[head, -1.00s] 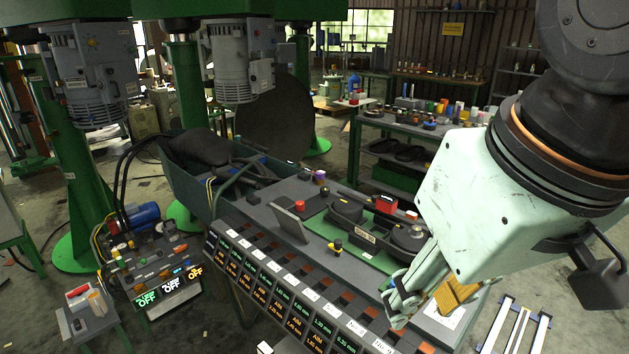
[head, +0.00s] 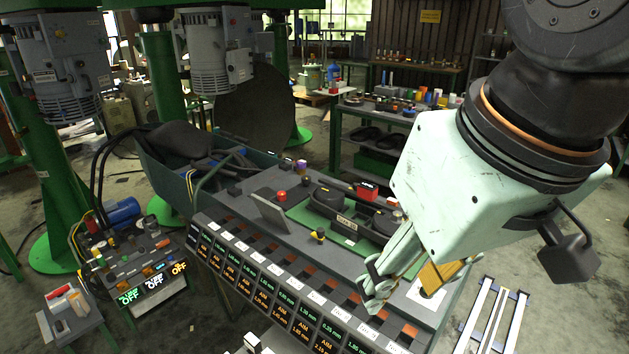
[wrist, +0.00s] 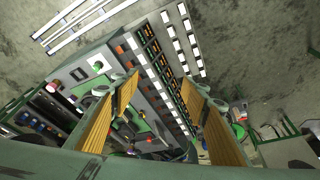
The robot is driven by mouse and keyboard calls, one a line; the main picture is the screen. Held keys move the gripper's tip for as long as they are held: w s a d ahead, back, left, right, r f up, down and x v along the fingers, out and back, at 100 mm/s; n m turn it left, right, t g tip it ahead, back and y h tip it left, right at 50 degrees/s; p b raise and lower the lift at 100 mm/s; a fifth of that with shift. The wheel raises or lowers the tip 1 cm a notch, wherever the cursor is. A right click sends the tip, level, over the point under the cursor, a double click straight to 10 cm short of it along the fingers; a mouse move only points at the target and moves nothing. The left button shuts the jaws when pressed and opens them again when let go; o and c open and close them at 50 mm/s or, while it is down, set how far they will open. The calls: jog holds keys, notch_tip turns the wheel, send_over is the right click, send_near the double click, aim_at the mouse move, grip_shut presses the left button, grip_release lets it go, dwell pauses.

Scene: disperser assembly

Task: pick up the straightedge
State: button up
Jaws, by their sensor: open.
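Long white bars with dark blue end pieces (head: 480,313) lie on the floor at the lower right of the head view. A narrow bar between the two outer ones may be the straightedge (head: 494,320), but I cannot tell for certain. The bars also show at the top left of the wrist view (wrist: 88,18), beyond the left finger. My gripper (head: 408,288) is open and empty, above the right end of the grey console and to the left of the bars. Its orange-padded fingers are wide apart in the wrist view (wrist: 160,92).
The grey console (head: 240,205) has a green recess, knobs and a sloped front of lit labels. A small control box with OFF displays (head: 153,283) stands at left, beside a small stand (head: 75,318). A green bench (head: 345,140) is behind. Bare floor surrounds the bars.

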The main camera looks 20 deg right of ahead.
jog(key=shift+o, duration=1.3)
